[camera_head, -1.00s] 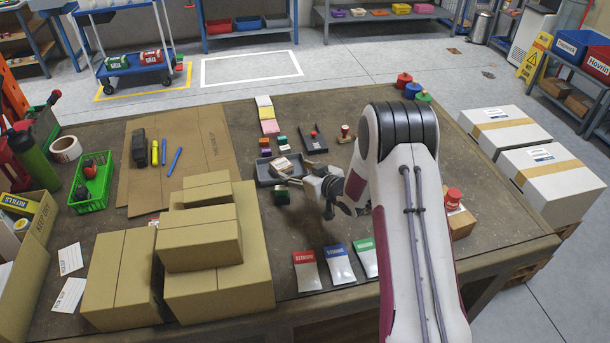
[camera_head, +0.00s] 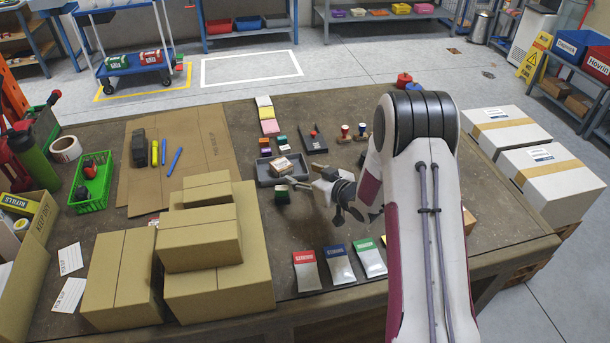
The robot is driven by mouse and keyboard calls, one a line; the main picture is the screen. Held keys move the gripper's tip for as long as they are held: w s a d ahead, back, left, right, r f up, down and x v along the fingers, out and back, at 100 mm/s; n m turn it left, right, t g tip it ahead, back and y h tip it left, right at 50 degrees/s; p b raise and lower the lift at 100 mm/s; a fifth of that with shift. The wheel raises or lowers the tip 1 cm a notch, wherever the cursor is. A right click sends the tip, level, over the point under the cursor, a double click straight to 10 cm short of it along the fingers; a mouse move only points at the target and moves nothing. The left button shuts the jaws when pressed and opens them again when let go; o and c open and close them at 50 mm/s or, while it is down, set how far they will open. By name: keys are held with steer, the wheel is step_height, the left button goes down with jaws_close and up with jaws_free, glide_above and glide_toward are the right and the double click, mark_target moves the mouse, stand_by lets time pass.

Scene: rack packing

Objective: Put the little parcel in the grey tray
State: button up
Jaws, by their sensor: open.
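The little parcel (camera_head: 282,165), a small brown box with a pale label on top, sits within the outline of the grey tray (camera_head: 264,179), towards its right half. The shallow dark grey tray lies on the workbench near the middle of the view. My gripper (camera_head: 298,184) is open, its fingers pointing left just in front and to the right of the tray. The fingers appear apart from the parcel, and nothing shows between them. Part of the tray's right front side is hidden behind the fingers.
A small dark green block (camera_head: 282,195) stands just in front of the tray. Stacked cartons (camera_head: 199,243) are to the left. Red, blue and green packets (camera_head: 338,264) lie in front. Small coloured boxes (camera_head: 265,142) and stamps (camera_head: 345,131) are behind.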

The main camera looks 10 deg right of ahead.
steer(key=s+d+r+m+h, duration=0.1)
steer(key=s+d+r+h, duration=0.1)
steer(key=r, duration=0.4)
steer(key=s+d+r+h, duration=0.2)
steer(key=r, duration=0.4)
steer(key=s+d+r+m+g+h, duration=0.1)
steer(key=s+r+m+g+h, duration=0.1)
steer(key=s+r, duration=0.8)
steer(key=s+a+r+g, duration=0.1)
steer(key=s+a+g, duration=0.1)
steer(key=s, duration=1.4)
steer(key=s+a+r+m+g+y, duration=0.1)
steer(key=s+a+g, duration=0.1)
steer(key=s, duration=1.4)
steer(key=shift+a+g, duration=0.4)
steer(key=shift+a, duration=0.35)
